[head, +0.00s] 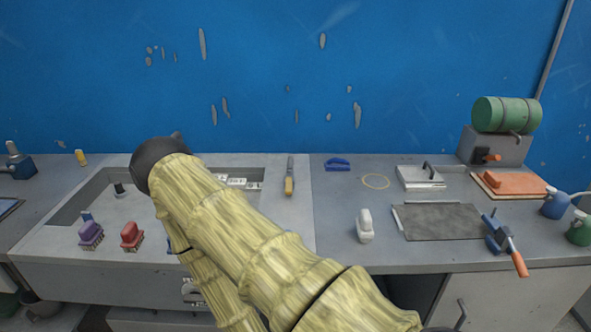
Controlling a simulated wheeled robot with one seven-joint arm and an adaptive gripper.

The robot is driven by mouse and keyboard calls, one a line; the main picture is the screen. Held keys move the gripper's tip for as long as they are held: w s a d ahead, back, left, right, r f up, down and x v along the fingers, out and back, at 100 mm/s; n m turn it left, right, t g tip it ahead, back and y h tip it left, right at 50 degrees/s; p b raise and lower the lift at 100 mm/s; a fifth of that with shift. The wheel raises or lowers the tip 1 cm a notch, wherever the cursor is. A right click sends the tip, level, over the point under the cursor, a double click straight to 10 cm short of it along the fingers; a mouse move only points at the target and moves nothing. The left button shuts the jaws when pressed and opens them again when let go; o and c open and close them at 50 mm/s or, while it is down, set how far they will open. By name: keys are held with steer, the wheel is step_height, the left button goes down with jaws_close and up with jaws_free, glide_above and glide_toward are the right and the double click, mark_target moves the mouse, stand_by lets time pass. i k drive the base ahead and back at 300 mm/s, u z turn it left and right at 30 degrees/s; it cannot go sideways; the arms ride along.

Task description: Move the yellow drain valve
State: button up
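A small upright yellow piece (81,157) stands at the back left of the grey worktop, close to the blue wall. It may be the yellow drain valve, but it is too small to tell. My arm, in a yellow ribbed cover, crosses the middle of the view up to a black rounded joint. My gripper does not show, so its state and any hold are hidden. The arm covers part of the recessed basin (66,212).
Purple (91,234) and red (131,236) brushes stand at the basin's front. A yellow-handled tool (289,185), white brush (364,226), yellow ring (376,181), dark plate (440,222) and orange-handled clamp (508,243) lie rightward. A green tank (507,114) stands back right.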

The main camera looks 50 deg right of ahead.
mark_target(288, 182)
steer(key=z, duration=3.7)
steer(key=k, duration=1.25)
steer(key=u, duration=2)
steer(key=i, duration=0.5)
